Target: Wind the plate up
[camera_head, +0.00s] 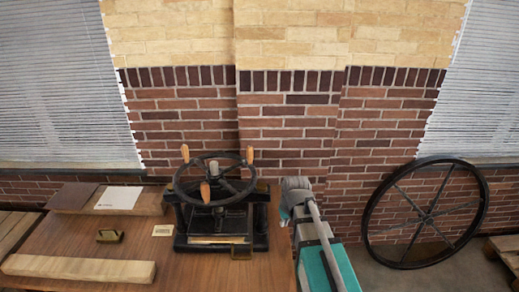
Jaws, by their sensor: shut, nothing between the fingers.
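A black hand press (217,222) stands on the wooden table. On top is a black handwheel (180,188) with several wooden handles; one handle (205,192) points toward the near side, and two are at the back. A light screw end (213,167) rises at the hub. The press plate is dark and hard to tell from the frame under the wheel; its height is unclear. A pale strip (216,240) shows low in the press. Part of my grey arm shows to the right of the table, apart from the press. My gripper is not in view.
A long pale wooden beam (80,268) lies at the table's (165,262) front left. A small brass-coloured object (110,236), a small card (162,230) and boards with a white sheet (118,198) lie left of the press. A large spoked wheel (372,222) leans against the brick wall at right.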

